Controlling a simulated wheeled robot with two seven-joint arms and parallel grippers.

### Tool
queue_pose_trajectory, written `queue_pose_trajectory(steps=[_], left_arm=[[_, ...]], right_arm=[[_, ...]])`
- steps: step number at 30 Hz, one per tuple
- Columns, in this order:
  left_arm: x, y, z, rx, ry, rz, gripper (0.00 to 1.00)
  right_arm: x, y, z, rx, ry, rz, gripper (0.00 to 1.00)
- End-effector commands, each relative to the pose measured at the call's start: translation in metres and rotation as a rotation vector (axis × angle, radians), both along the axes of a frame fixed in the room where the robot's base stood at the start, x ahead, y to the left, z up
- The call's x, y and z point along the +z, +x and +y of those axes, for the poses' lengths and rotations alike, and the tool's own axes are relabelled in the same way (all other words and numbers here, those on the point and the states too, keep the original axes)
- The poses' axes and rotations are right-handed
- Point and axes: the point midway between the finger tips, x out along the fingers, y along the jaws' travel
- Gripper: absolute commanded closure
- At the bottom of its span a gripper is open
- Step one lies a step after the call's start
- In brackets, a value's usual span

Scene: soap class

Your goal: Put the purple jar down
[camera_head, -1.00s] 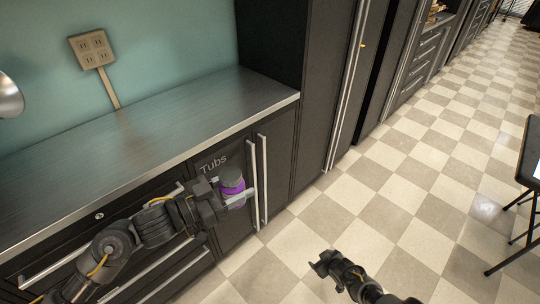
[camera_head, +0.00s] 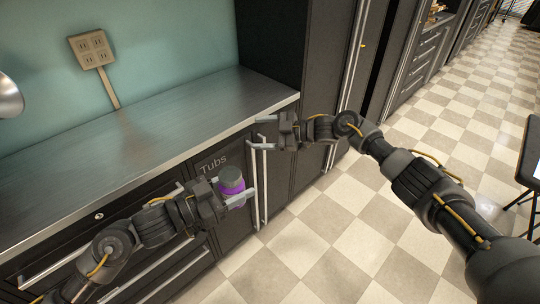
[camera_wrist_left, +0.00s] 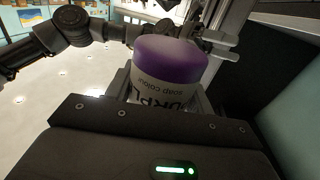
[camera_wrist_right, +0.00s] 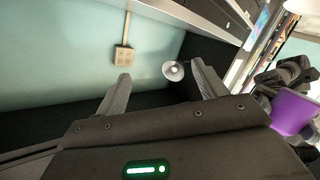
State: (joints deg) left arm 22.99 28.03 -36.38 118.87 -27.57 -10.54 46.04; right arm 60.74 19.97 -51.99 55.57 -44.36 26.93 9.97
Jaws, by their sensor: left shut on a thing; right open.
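The jar also shows at the right edge of the right wrist view (camera_wrist_right: 292,112). My right gripper (camera_head: 264,133) is open and empty, up and right of the jar, by the cabinet handles. Its open fingers show in the right wrist view (camera_wrist_right: 162,78).
The metal counter top (camera_head: 130,125) is bare. Dark cabinets with long bar handles (camera_head: 252,185) stand below it, and tall dark cabinets (camera_head: 308,90) rise at its right end. A wall socket (camera_head: 92,48) is behind. A dark chair (camera_head: 530,170) stands at the right on the checkered floor.

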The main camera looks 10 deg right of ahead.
Motion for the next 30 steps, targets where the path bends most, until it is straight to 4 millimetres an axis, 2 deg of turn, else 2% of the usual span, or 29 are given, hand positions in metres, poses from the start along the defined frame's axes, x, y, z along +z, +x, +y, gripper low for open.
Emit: queue_pose_trajectory(steps=[1, 3, 6, 9, 12, 18, 23, 26, 30], left_arm=[[0.0, 0.0, 0.0, 0.0, -0.001, 0.0, 0.76], [0.0, 0.0, 0.0, 0.0, -0.001, 0.0, 0.76], [0.0, 0.0, 0.0, 0.0, -0.001, 0.0, 0.76], [0.0, 0.0, 0.0, 0.0, -0.001, 0.0, 0.76], [0.001, 0.0, 0.0, 0.0, -0.001, 0.0, 0.76], [0.001, 0.0, 0.0, 0.0, -0.001, 0.0, 0.76], [0.001, 0.0, 0.0, 0.0, -0.001, 0.0, 0.76], [0.001, 0.0, 0.0, 0.0, -0.001, 0.0, 0.76], [0.001, 0.0, 0.0, 0.0, -0.001, 0.0, 0.76]], right_arm=[[0.023, -0.02, 0.006, 0.113, -0.006, 0.007, 0.29], [0.039, -0.055, 0.011, 0.267, -0.009, 0.068, 0.29], [0.043, -0.105, 0.011, 0.447, 0.0, 0.205, 0.29], [0.042, -0.144, 0.009, 0.573, 0.031, 0.347, 0.29], [0.053, -0.166, 0.005, 0.656, 0.074, 0.451, 0.29], [0.065, -0.175, 0.001, 0.701, 0.126, 0.524, 0.29], [0.064, -0.177, 0.004, 0.701, 0.126, 0.529, 0.29], [0.064, -0.181, 0.012, 0.703, 0.127, 0.528, 0.29], [0.063, -0.192, 0.033, 0.703, 0.127, 0.527, 0.29]])
